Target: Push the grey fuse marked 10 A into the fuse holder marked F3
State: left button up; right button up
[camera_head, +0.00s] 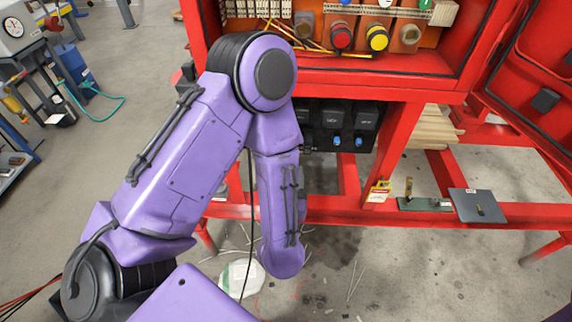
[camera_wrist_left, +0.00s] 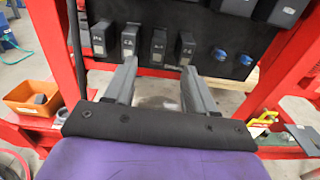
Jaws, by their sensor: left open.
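My left gripper (camera_wrist_left: 158,88) is open and empty in the left wrist view. Its two grey fingers point at a black panel (camera_wrist_left: 205,68) under the red cabinet. A row of several dark upright blocks with pale marks, apparently fuse holders or fuses, is on this panel, such as one block (camera_wrist_left: 130,40) and another (camera_wrist_left: 159,46). Their marks are too small to read surely, so I cannot tell which is F3. A grey piece (camera_wrist_left: 40,98) lies in an orange bin (camera_wrist_left: 21,108) at the left; I see no 10 A mark. In the head view my arm hides the left gripper.
Blue knobs (camera_wrist_left: 220,54) and black boxes (camera_wrist_left: 285,10) are right of the blocks. Red frame posts (camera_head: 396,150) stand either side. A dark plate (camera_head: 465,212) with a small piece on it and a yellow tag (camera_head: 380,190) are on the lower beam. Debris litters the floor.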

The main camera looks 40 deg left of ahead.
pick_arm(q)
jog(key=p+x, duration=0.3)
jog(key=x, duration=0.7)
jog(key=shift+w+a, duration=0.2)
jog(key=shift+a, duration=0.05)
jog(key=shift+r, duration=0.1)
grip_shut()
jog(key=shift+b+v, duration=0.35)
jog(key=shift+v, duration=1.3)
jog(key=shift+b+v, duration=0.4)
jog(key=shift+v, duration=1.25)
